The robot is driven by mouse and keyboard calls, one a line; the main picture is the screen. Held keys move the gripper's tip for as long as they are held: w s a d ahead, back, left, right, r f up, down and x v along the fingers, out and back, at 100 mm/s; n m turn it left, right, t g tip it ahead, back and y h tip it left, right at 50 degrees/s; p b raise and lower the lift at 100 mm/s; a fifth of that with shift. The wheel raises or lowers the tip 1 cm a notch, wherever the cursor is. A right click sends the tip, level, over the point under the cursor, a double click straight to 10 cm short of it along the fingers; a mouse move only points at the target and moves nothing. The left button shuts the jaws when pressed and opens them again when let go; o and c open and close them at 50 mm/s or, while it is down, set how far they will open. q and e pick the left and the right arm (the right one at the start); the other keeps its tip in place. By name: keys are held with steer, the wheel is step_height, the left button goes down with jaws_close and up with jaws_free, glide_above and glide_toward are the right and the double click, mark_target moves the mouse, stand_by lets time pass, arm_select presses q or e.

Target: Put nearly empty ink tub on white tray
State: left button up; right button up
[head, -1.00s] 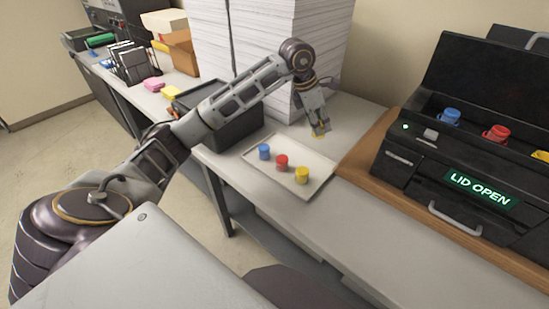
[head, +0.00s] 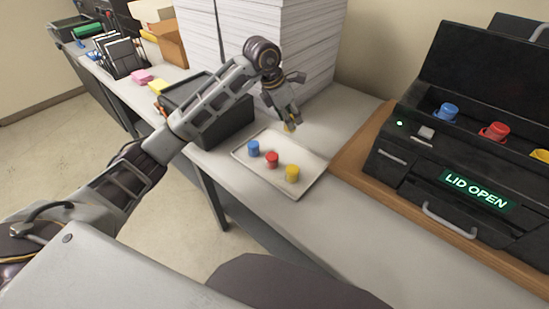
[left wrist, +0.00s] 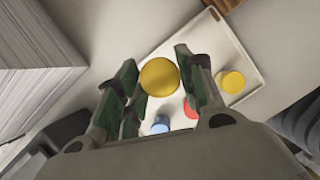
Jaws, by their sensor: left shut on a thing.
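My left gripper (head: 287,122) is shut on a yellow ink tub (head: 288,128), held above the back edge of the white tray (head: 302,160). In the left wrist view the held tub (left wrist: 159,77) sits between the two fingers, with the tray (left wrist: 218,48) below it. On the tray stand a blue tub (head: 253,148), a red tub (head: 272,160) and another yellow tub (head: 292,173), in a row. How much ink the held tub contains cannot be seen. My right gripper is not in view.
A black machine (head: 440,185) reading "LID OPEN" stands at right, with blue (head: 446,112), red (head: 494,131) and yellow (head: 540,155) tubs inside. Tall paper stacks (head: 300,50) and a black bin (head: 225,125) flank my left arm. The tray's back half is bare.

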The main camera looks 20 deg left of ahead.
mark_target(288, 131)
arm_select(q)
step_height(288, 131, down, 5)
steer(key=shift+r, duration=0.1)
steer(key=shift+f, duration=0.4)
steer(key=shift+f+p, duration=0.3)
steer(key=shift+f, duration=0.35)
step_height(288, 131, down, 2)
steer(key=shift+f, duration=0.5)
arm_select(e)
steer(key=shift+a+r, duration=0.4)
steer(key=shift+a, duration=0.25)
